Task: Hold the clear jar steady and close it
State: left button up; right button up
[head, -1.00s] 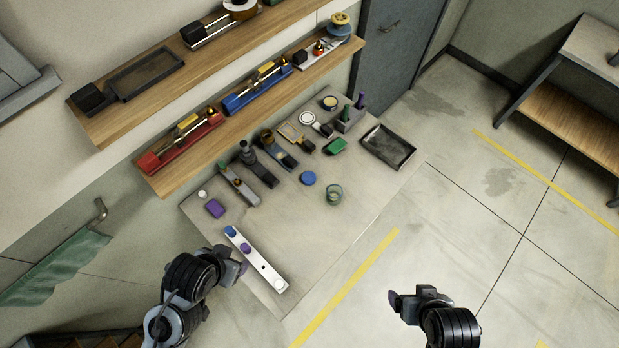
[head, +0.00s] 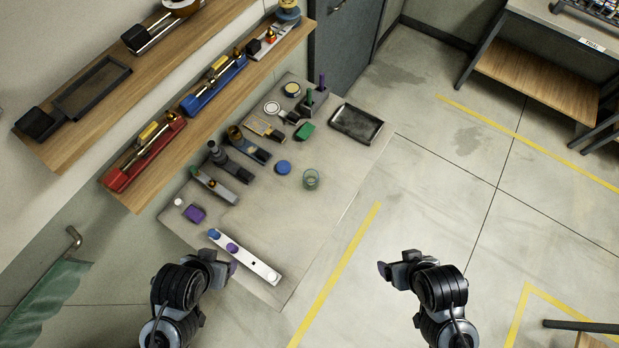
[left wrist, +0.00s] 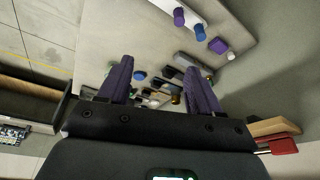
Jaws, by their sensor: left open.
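The clear jar (head: 311,179) stands open-topped on the right side of the grey bench, with a greenish tint. A round blue disc (head: 283,167), which looks like a lid, lies flat to its left, apart from it. It also shows in the left wrist view as a small blue disc (left wrist: 140,75). My left gripper (head: 230,268) is off the bench's near edge, open and empty, well away from the jar; its purple fingers (left wrist: 158,78) are spread in the left wrist view. My right gripper (head: 384,270) is over the floor, away from the bench; its opening is unclear.
A white strip (head: 258,262) with blue and purple knobs lies at the bench's near edge.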

pick_arm(q)
jog(key=o, duration=0.5)
jog(key=shift+d, duration=0.1)
